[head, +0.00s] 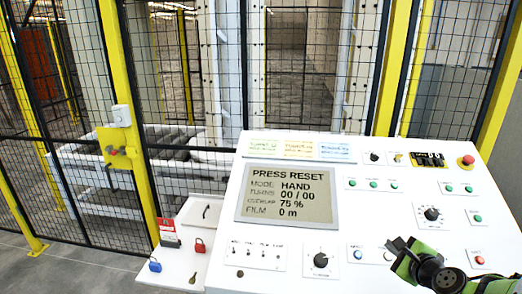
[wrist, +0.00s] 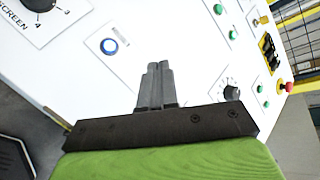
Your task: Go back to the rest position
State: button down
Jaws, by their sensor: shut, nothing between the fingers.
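My gripper (wrist: 155,83) shows in the wrist view with its two grey fingers together and nothing between them. I cannot tell whether the fingertips touch the panel. In the head view my green and black wrist (head: 430,270) covers the lower right part of the panel, and the fingers are not clear there. The panel's screen (head: 289,194) reads PRESS RESET, mode HAND, turns 00 / 00, 75 %, film 0 m.
A red button (head: 479,259) is just right of my wrist. A red stop button (head: 467,160) sits at the panel's upper right. Yellow-framed mesh fencing (head: 90,190) stands behind.

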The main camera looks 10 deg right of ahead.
jog(key=s+a+r+n+g+y, duration=0.1)
jog(key=s+a+r+n+g, duration=0.25)
jog(key=a+n, duration=0.65)
jog(key=s+a+r+n+g+y, duration=0.15)
jog(key=s+a+n, duration=0.35)
jog(key=a, duration=0.8)
jog(key=s+a+r+n+g, duration=0.1)
jog(key=s+a+n, duration=0.1)
jog(key=s+n, duration=0.3)
jog(key=s+a+r+n+g+h, duration=0.1)
jog(key=s+n, duration=0.4)
jog(key=s, duration=0.6)
jog(key=shift+s+a+n+g, duration=0.15)
jog(key=shift+a+n+g, duration=0.25)
jog(key=shift+a, duration=0.4)
